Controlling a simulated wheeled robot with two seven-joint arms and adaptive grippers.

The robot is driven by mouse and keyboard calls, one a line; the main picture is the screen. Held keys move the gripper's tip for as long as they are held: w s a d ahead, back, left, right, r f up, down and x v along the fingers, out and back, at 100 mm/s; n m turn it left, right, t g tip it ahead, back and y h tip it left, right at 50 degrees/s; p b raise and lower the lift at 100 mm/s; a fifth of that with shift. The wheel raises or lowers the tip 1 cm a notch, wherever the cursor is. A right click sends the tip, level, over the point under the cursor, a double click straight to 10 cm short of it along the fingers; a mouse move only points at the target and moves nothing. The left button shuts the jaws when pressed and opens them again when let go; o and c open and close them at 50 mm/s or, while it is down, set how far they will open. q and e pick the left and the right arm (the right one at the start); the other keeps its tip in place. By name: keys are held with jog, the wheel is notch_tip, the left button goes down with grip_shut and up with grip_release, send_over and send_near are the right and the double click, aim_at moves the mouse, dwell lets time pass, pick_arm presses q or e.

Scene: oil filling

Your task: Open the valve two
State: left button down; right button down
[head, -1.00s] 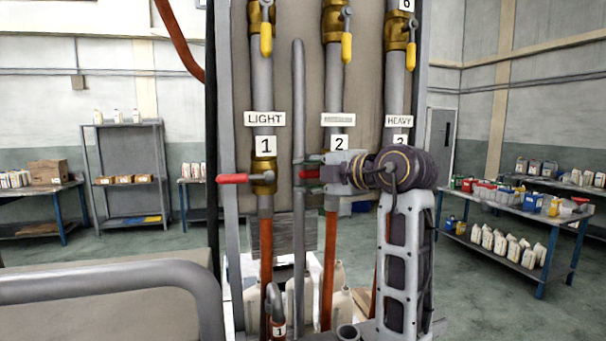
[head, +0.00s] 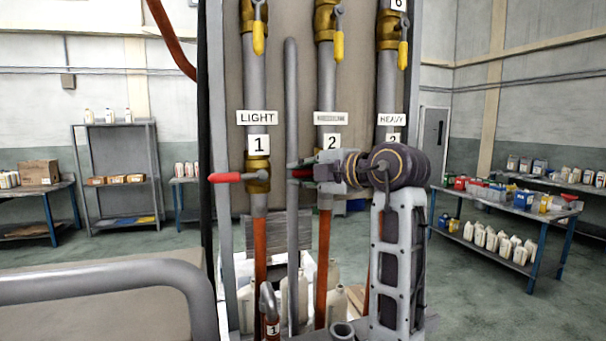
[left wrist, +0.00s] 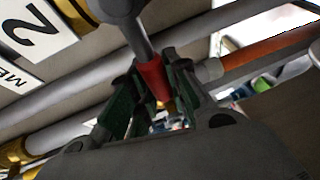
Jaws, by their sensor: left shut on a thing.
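Valve two's red handle (left wrist: 152,80) sits between the green-lined fingers of my left gripper (left wrist: 150,88) in the left wrist view. The gripper is shut on it. In the head view my left gripper (head: 302,172) reaches in front of the pipe just below the number 2 label (head: 331,142). It covers the valve body and most of the handle. That label also shows in the left wrist view (left wrist: 38,30). Valve one (head: 257,175) is at the left, its red handle (head: 226,178) pointing left. My right gripper is not in view.
A thin grey vertical pipe (head: 292,110) stands close to my left fingertips. Yellow-handled valves (head: 324,48) are above. A grey rail (head: 100,282) crosses the lower left. Several white jugs (head: 337,304) stand below the panel. Bottle-laden tables (head: 505,210) are at the right.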

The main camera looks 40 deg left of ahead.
pick_arm(q)
jog(key=shift+f, duration=0.1)
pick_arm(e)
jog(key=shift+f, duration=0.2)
